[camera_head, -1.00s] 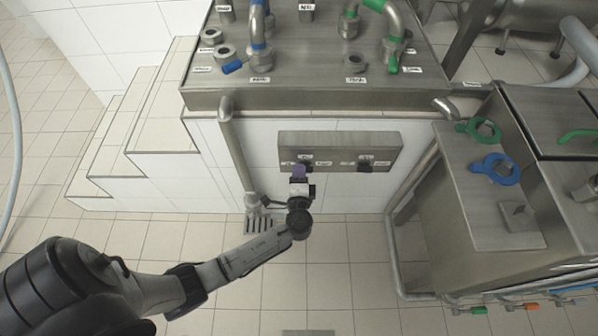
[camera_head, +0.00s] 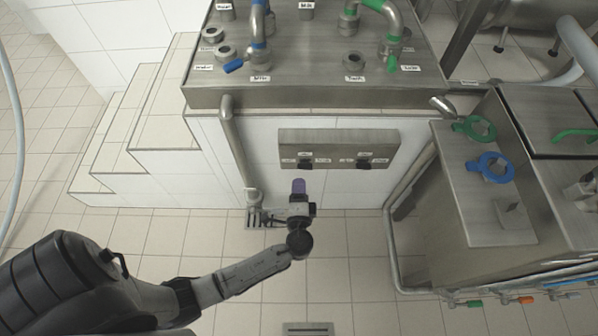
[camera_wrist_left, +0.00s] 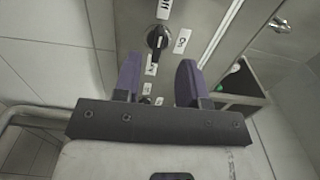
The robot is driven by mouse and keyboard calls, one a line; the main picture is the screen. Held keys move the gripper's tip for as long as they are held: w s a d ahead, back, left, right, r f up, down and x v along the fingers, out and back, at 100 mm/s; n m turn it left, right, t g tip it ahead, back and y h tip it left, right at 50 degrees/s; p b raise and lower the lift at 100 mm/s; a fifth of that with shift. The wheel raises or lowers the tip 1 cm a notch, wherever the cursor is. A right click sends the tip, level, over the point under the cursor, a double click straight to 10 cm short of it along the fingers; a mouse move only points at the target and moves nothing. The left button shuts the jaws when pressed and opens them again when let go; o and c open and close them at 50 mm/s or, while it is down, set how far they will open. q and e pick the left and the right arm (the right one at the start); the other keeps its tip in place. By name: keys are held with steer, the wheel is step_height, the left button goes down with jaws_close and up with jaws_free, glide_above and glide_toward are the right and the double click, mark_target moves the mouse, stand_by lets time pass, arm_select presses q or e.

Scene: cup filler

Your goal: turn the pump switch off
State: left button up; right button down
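A metal switch panel (camera_head: 338,142) is on the white tiled wall in the head view, with a left black switch (camera_head: 305,163) and a right black switch (camera_head: 364,163). My left gripper (camera_head: 298,186) is just below the left switch, apart from the panel. In the left wrist view, one black rotary switch (camera_wrist_left: 157,40) is beyond the fingertips, with "Off" and "On" labels beside it. I cannot tell its setting for sure. The purple fingers of my left gripper (camera_wrist_left: 158,78) are apart, with nothing held between them. My right gripper is not in view.
A metal counter (camera_head: 310,95) with pipes and valves overhangs above the panel. A vertical pipe (camera_head: 235,145) runs left of it. Tiled steps (camera_head: 130,150) stand at left, and a metal cabinet (camera_head: 480,200) stands at right. The floor below the panel is mostly clear.

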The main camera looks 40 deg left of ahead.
arm_select(q)
steer(key=p+v, duration=0.1)
steer(key=v, duration=0.6)
steer(key=shift+s, duration=0.1)
stand_by(0.5)
